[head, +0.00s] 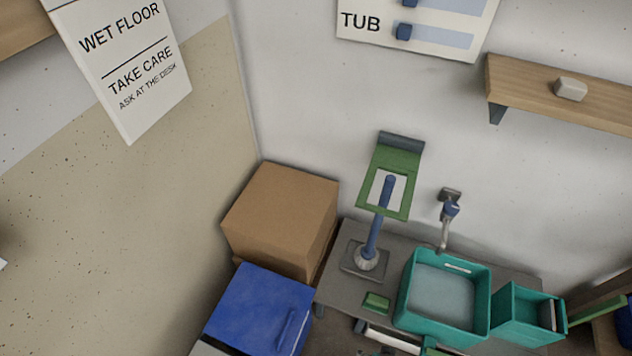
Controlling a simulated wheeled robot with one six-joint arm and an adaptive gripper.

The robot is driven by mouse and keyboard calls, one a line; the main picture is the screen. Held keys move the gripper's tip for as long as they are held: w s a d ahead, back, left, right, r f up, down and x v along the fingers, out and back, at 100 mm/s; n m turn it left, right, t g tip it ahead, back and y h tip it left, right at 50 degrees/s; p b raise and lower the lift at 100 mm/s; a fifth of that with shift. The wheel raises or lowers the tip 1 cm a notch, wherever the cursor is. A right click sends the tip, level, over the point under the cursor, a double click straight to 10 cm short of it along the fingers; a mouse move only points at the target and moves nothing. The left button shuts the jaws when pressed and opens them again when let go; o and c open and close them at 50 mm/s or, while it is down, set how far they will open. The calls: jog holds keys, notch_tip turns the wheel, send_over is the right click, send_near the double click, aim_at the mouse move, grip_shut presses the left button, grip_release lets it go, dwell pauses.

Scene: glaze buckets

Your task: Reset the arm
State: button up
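My gripper does not show clearly anywhere in the head view, so its opening and anything in it cannot be seen. Pale and green parts are cut off at the bottom edge, and I cannot tell what they belong to. A grey bench (338,292) stands against the wall at the lower right. On it are an open teal tub (465,325) with a pale grey inside and a smaller teal bin (521,313) to its right. A blue post (376,230) rises from a round grey foot, with a green frame (402,162) behind its top.
A cardboard box (278,215) and a blue-lidded container (257,312) stand left of the bench. A small green block (376,302) lies near its front. A tap-like fitting (447,215) is on the wall. A wooden shelf (545,95) holds a pale block (571,89).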

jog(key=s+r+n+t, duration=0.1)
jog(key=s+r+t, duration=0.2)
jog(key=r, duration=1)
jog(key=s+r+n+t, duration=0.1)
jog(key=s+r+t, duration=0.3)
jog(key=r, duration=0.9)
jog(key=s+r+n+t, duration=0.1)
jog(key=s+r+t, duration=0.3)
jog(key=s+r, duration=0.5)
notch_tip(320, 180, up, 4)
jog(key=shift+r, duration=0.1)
